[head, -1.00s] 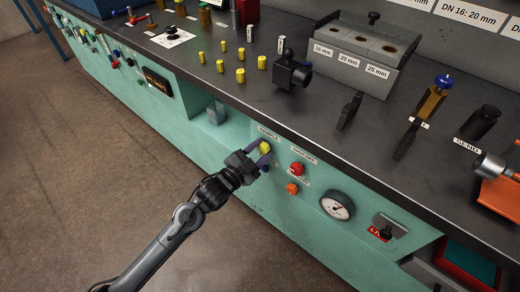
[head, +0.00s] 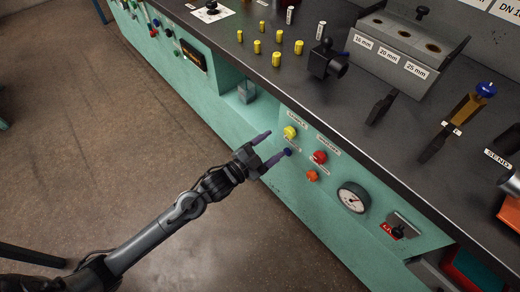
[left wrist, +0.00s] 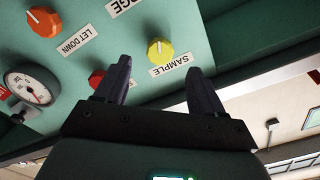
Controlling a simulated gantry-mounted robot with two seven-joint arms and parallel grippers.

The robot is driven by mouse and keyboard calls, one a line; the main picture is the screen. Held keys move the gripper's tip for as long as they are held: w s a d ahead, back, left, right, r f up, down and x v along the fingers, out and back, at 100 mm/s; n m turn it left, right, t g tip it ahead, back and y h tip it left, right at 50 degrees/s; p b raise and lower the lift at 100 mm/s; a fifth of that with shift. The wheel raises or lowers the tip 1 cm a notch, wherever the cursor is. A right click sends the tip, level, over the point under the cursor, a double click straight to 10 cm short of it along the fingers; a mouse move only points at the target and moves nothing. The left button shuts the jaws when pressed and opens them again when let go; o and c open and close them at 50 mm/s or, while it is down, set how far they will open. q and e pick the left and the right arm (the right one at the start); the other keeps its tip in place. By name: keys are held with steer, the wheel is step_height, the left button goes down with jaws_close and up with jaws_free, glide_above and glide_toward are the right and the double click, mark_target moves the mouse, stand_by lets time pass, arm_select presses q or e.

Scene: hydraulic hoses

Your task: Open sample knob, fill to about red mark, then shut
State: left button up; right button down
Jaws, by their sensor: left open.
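The yellow sample knob (head: 290,132) is on the green panel front under its SAMPLE label. It also shows in the left wrist view (left wrist: 160,51), uncovered, with a pale pointer line on its face. My left gripper (head: 277,143) is open and empty, pulled back off the knob, its fingers to the left of and below it. In the left wrist view both fingers (left wrist: 159,84) are spread apart, with the knob beyond them. A greyish container (head: 246,92) stands in the panel recess; its red mark and fill level are too small to tell. My right gripper is not in view.
A red knob (head: 319,157), an orange knob (head: 311,175) and a dial gauge (head: 353,199) sit close on the same panel. The dark worktop (head: 300,80) overhangs it, with yellow fittings and a hose-size block. Free floor lies in front.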

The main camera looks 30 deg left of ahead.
arm_select(q)
steer(key=shift+p+v, duration=0.55)
steer(key=shift+v, duration=1.45)
steer(key=s+d+r+n+g+y+p, duration=0.2)
steer(key=s+r+n+g+y+p, duration=0.3)
steer(key=s+r+p, duration=1.05)
steer(key=s+a+f+n+g+p, duration=0.2)
steer(key=s+f+n+g+p, duration=0.25)
steer(key=s+g, duration=0.35)
step_height(320, 180, up, 37)
steer(key=p, duration=3.8)
steer(key=shift+s+r+y, duration=0.2)
steer(key=shift+s+y, duration=0.1)
steer(key=shift+s, duration=0.05)
